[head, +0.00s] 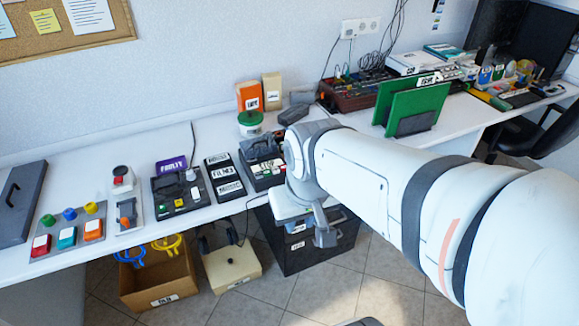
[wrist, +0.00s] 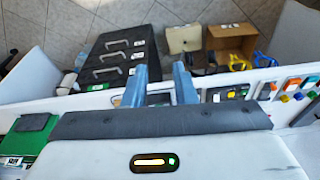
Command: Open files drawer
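A black drawer cabinet (head: 335,252) stands on the floor under the white desk. In the wrist view the cabinet (wrist: 140,42) shows several stacked drawer fronts with grey bar handles and small white labels, too small to read. I cannot tell which drawer is the files one. The drawers look shut. My gripper (wrist: 163,72) has its two grey-blue fingers apart with nothing visible between them. In the head view my gripper (head: 323,228) hangs by the desk's front edge, over the cabinet in the picture. It hides part of the cabinet, and contact cannot be told.
The white desk (head: 75,225) has its front edge close to my gripper. Left of the cabinet on the floor are a beige box (head: 230,265) and an open cardboard box (head: 150,280) with blue and yellow items. Switch panels and devices crowd the desk. Tiled floor before the cabinet is clear.

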